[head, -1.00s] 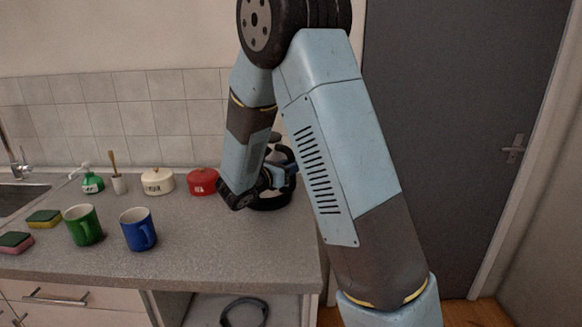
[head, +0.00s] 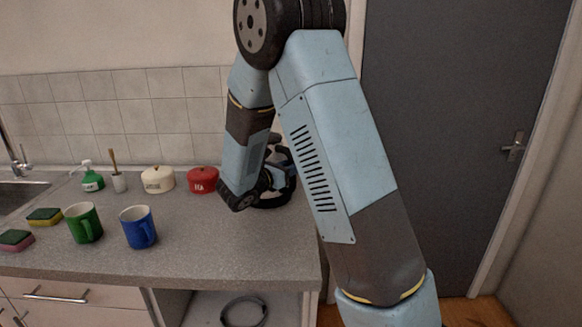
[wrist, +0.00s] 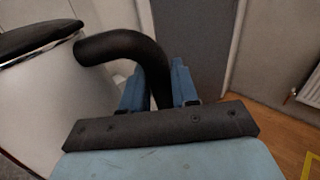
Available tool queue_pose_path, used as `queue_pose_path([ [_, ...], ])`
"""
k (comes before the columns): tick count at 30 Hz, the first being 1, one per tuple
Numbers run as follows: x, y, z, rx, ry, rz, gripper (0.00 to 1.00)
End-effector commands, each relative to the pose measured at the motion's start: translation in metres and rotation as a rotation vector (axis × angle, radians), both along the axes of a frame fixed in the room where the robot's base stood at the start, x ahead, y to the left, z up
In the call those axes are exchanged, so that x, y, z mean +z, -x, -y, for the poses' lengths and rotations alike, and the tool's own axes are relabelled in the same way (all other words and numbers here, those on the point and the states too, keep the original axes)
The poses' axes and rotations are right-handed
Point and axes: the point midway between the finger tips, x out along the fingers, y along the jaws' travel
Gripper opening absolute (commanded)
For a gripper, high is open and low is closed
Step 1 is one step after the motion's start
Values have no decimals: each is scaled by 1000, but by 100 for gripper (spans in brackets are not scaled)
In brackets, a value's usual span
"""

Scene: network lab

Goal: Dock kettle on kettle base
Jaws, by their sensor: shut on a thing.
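The kettle (wrist: 55,112) fills the left of the wrist view, with a pale body, a dark lid (wrist: 35,38) and a thick black curved handle (wrist: 125,46). My gripper (wrist: 158,75) is shut on the handle, with one blue finger on each side of it. In the head view the kettle is mostly hidden behind my arm, at the right end of the counter. A dark round shape (head: 272,203) shows low beside my gripper there. I cannot tell whether it is the kettle base or the kettle's bottom, nor whether they touch.
A red canister (head: 203,181) stands just left of my wrist, with a cream canister (head: 157,180) beyond it. A blue mug (head: 138,228), a green mug (head: 84,223) and sponges (head: 44,217) stand farther left. The counter's front middle (head: 210,245) is clear.

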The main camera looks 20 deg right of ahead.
Motion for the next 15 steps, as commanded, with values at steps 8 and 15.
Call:
queue_pose_path([
  [8,0,0,0,0,0,1,40],
  [15,-1,3,-6,2,0,-2,40],
])
